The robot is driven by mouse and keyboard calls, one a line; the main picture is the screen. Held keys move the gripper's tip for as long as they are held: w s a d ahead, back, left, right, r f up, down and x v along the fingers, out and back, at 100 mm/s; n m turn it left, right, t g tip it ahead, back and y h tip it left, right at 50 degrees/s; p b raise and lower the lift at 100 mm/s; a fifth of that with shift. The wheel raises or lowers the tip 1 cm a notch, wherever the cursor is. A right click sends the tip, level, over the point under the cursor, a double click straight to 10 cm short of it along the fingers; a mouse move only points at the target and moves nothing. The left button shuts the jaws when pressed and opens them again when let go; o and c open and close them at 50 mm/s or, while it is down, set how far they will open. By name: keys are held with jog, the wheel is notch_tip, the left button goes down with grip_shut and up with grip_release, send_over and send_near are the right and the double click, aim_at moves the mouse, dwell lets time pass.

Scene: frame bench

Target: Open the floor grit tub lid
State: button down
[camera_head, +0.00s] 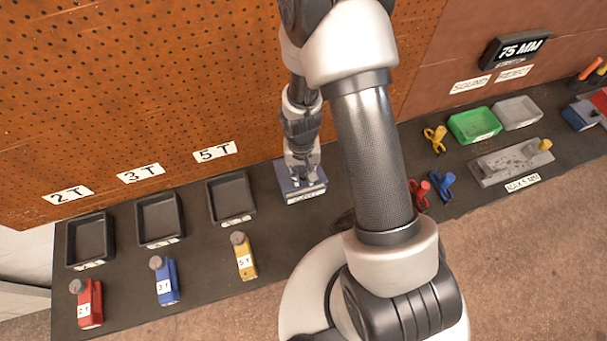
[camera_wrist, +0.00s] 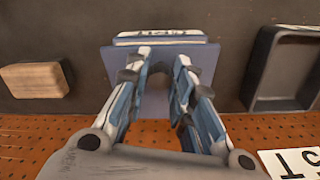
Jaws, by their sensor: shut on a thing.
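The grit tub (camera_head: 309,196) is a small blue-grey box with a white label on its front, standing on the dark bench against the pegboard. It also shows in the wrist view (camera_wrist: 205,58), with its label partly readable at the top. Its lid looks closed, lying flat on top. My gripper (camera_head: 300,178) points down onto the tub's top. In the wrist view my gripper's two fingers (camera_wrist: 161,68) are shut on a dark lid handle, which is mostly hidden between them.
A black tray (camera_head: 248,217) stands left of the tub, and a yellow tool (camera_head: 244,257) lies in front of that tray. In the wrist view a tan block (camera_wrist: 35,80) lies on the tub's other side. The pegboard (camera_head: 190,90) rises close behind.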

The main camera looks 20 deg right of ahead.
jog(key=w+r+p, duration=0.1)
jog(key=w+r, duration=0.2)
jog(key=shift+w+r, duration=0.75)
jog(key=shift+w, duration=0.35)
jog(key=c, duration=1.7)
grip_release()
jog(key=shift+o, duration=1.3)
jog(key=shift+w+f, duration=0.2)
jog(key=shift+o, duration=0.4)
jog(key=shift+s, duration=0.2)
